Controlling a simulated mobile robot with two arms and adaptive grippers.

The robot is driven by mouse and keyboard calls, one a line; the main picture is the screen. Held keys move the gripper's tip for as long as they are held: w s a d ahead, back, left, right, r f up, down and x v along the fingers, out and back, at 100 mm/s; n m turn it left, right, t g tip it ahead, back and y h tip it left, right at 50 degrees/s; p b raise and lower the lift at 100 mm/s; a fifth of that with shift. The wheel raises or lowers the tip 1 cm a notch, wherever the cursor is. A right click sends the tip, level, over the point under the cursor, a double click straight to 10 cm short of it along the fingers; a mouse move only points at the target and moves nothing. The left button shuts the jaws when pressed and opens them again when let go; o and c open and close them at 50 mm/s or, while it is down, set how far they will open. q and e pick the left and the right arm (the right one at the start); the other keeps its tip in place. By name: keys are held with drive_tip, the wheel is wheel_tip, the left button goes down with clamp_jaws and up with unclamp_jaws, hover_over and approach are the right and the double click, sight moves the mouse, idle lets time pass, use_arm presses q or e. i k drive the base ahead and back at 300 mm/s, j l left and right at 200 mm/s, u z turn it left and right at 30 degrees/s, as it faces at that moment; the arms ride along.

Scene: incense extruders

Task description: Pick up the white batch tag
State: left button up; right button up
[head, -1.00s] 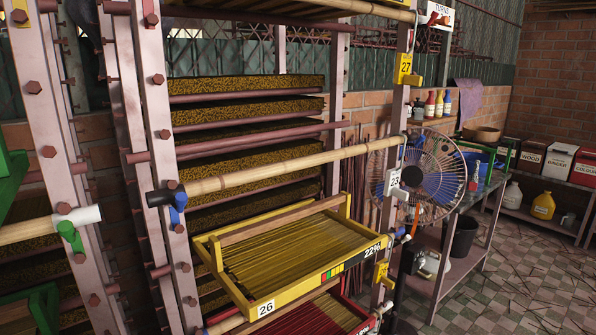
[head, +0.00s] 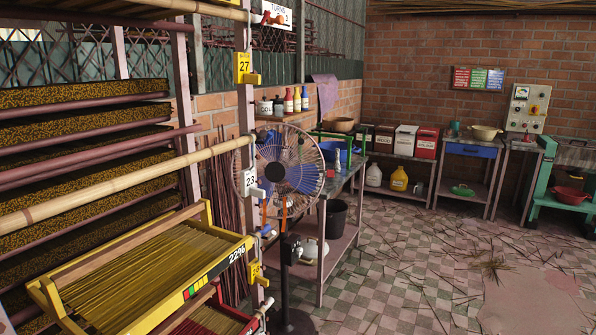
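A small white tag marked 23 (head: 250,180) hangs upright on the rack's post in the head view, just left of the fan. A white clip-like piece sits just below it. A yellow tag marked 27 (head: 243,67) is higher on the same post. A white sign reading TURNS (head: 277,14) is at the top. I cannot tell for certain which white piece is the batch tag. Neither of my grippers is in view.
A standing fan (head: 285,175) is close beside the post. A yellow tray of sticks (head: 75,275) juts from the rack at lower left. A bamboo pole (head: 130,185) crosses the rack. A metal workbench (head: 335,250) stands behind the fan. The tiled floor at right is mostly open, with scattered sticks.

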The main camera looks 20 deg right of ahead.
sight(247, 176)
drive_tip(key=z, duration=0.45)
drive_tip(key=i+l+u, duration=0.15)
drive_tip(key=u, duration=0.25)
drive_tip(key=i+l+u, duration=0.1)
drive_tip(key=l+u, duration=0.15)
drive_tip(key=u, duration=0.2)
drive_tip(key=l+u, duration=0.25)
drive_tip(key=u, duration=0.15)
drive_tip(key=i, duration=0.05)
